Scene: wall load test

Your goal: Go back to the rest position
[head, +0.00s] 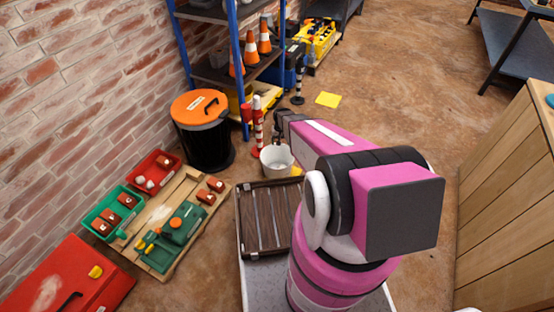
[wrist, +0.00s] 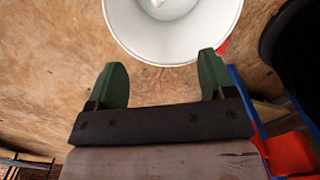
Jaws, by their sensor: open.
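My gripper (wrist: 162,65) shows in the wrist view with its two green fingers spread wide apart and nothing between them. A white bucket (wrist: 128,38) lies just beyond the fingertips at the top of that view, with a small pale thing inside it. In the head view my pink arm reaches away from me, and my gripper (head: 280,130) is at its far end, above or beside the white bucket (head: 277,162). The arm hides part of the scene behind it. I cannot tell whether the gripper touches the bucket.
A black bin with an orange lid (head: 201,106) stands by the brick wall, near a blue-framed shelf (head: 240,95) with cones. A wooden pallet (head: 185,195) with tools and bins lies left. A slatted crate (head: 262,220) sits before me. A wooden cabinet (head: 510,180) stands right.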

